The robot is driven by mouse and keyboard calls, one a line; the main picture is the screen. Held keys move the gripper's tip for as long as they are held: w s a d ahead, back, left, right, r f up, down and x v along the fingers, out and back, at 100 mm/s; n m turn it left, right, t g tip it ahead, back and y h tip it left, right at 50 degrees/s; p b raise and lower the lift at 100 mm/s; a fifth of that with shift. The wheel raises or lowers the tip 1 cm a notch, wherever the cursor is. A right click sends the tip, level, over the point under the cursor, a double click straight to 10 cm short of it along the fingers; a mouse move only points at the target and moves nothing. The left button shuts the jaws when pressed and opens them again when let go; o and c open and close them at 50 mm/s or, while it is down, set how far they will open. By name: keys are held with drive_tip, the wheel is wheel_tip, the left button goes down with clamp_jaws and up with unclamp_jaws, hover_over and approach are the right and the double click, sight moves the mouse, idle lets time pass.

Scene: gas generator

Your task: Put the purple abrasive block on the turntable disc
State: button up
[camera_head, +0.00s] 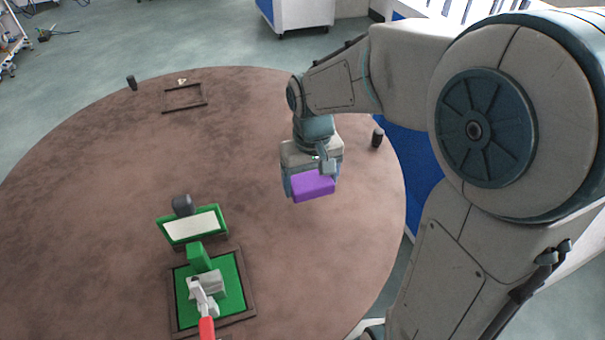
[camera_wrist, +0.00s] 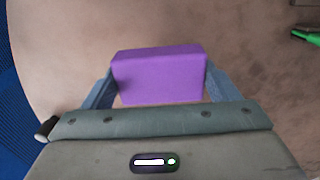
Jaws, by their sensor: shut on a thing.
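The purple abrasive block (camera_head: 313,186) is a plain box held between the two fingers of my gripper (camera_head: 308,188). In the wrist view the block (camera_wrist: 160,76) sits squarely between the blue-grey fingers of my gripper (camera_wrist: 160,88). My gripper is shut on it, over the right part of the large round brown surface (camera_head: 110,150). This brown disc may be the turntable disc; no other disc shows. The gap between block and surface cannot be told exactly.
A green device with a white panel (camera_head: 192,225) stands front left. Near it a green base in a dark frame (camera_head: 240,310) carries a grey clamp with a red handle (camera_head: 207,327). The middle is clear.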

sight(305, 192)
drive_tip(key=shift+w+a+f, duration=0.6)
drive_tip(key=shift+f, duration=0.05)
drive_tip(key=shift+f+p, duration=0.35)
drive_tip(key=shift+f, duration=1.5)
drive_tip(key=shift+f, duration=0.2)
drive_tip(key=o, duration=0.9)
drive_tip(key=shift+r, duration=0.1)
wheel_tip(305, 192, up, 12)
drive_tip(key=shift+r, duration=0.15)
drive_tip(key=s+d+m+t, duration=0.1)
drive_tip(key=s+d, duration=0.2)
drive_tip(key=s, duration=0.1)
drive_tip(key=s+d+f+m+t, duration=0.1)
drive_tip(key=s+d, duration=0.3)
drive_tip(key=s+d+m+t, duration=0.1)
drive_tip(key=s+d, duration=0.3)
drive_tip(key=s, duration=0.1)
drive_tip(key=shift+d+f, duration=0.25)
